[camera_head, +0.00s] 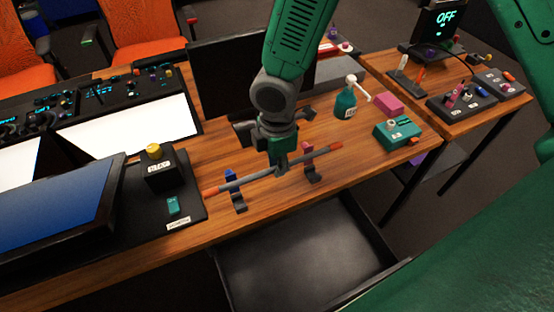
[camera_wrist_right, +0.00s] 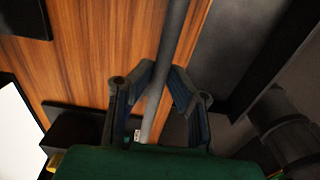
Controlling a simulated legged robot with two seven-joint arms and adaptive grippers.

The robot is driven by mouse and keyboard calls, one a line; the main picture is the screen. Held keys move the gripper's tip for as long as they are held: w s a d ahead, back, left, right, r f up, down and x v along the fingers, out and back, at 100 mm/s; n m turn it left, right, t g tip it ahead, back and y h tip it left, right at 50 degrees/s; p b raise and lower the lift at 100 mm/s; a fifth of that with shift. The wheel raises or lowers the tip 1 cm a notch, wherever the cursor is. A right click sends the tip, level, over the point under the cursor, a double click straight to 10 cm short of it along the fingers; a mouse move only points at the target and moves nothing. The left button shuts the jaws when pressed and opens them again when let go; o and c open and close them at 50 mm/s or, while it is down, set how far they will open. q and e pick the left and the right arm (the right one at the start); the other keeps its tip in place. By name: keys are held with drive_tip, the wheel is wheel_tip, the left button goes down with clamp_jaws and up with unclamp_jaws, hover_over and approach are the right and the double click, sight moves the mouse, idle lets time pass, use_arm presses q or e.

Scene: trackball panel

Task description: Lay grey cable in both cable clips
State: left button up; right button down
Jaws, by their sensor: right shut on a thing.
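The grey cable (camera_head: 255,176) has orange-red ends and runs slantwise above the front part of the wooden desk. My right gripper (camera_head: 281,170) points down and is shut on the cable near its middle. In the right wrist view the grey cable (camera_wrist_right: 168,55) passes between the two fingers of the gripper (camera_wrist_right: 165,72). The blue cable clip (camera_head: 231,177) stands left of the gripper and the red cable clip (camera_head: 308,150) right of it. The cable crosses both clips in the head view; I cannot tell whether it sits in them or above them. My left gripper is not in view.
A black open drawer or tray (camera_head: 300,262) lies below the desk's front edge. A box with a yellow button (camera_head: 154,152) stands left. A green bottle (camera_head: 345,103), a pink block (camera_head: 388,104) and a teal device (camera_head: 397,133) stand right. A dark monitor (camera_head: 225,75) is behind the arm.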

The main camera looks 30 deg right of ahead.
sight(277, 191)
wheel_tip(277, 191, down, 2)
drive_tip(key=shift+f+b, duration=0.2)
drive_tip(key=shift+b, duration=0.35)
drive_tip(key=shift+f+b, duration=0.7)
drive_tip(key=shift+f, duration=0.65)
drive_tip(key=shift+f+b, duration=0.55)
drive_tip(key=shift+f, duration=0.8)
drive_tip(key=c, duration=1.4)
unclamp_jaws()
drive_tip(key=shift+c, duration=0.2)
